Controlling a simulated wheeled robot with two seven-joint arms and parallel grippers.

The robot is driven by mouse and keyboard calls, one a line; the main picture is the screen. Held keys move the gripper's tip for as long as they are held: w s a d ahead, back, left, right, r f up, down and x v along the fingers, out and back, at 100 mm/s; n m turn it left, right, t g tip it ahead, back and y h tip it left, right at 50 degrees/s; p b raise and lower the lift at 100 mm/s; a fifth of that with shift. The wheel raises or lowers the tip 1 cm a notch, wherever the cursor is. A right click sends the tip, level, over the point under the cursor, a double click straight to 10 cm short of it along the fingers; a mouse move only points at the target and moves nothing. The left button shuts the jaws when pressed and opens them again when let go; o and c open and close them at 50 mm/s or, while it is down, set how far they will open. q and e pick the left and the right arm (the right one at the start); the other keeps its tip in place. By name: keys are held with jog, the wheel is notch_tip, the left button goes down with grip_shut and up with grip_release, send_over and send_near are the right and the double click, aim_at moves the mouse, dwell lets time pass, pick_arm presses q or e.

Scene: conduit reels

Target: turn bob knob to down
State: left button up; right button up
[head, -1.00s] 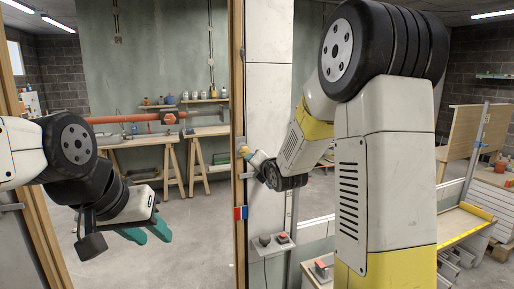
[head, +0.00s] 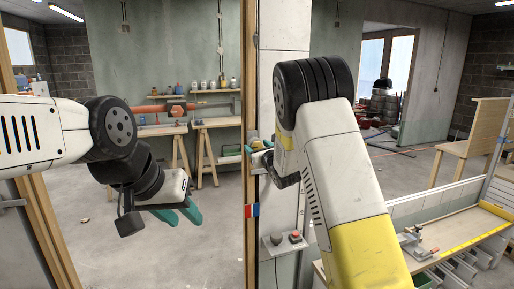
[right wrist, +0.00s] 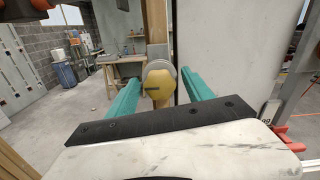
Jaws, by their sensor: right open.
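The likely bob knob is a yellow knob (right wrist: 157,88) with a grey round plate behind it and a short dark mark on its face. It sits on the wooden post beside the white panel. My right gripper (right wrist: 158,86) is open, with a teal finger on each side of the knob; I cannot tell whether they touch it. In the head view my right gripper (head: 256,146) is at the post, partly hidden behind my own arm. My left gripper (head: 182,215) hangs in free air at the left, its two teal fingers apart and empty.
A red-and-blue marker (head: 251,211) is on the post below the knob. A switch box with a red button (head: 295,236) sits lower on the white panel (head: 280,105). A workbench (head: 440,240) stands at the right. Trestle tables (head: 215,122) stand behind, past open floor.

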jog(key=shift+w+a, duration=0.15)
jog(key=shift+w, duration=0.15)
grip_shut()
jog(key=shift+m, duration=0.3)
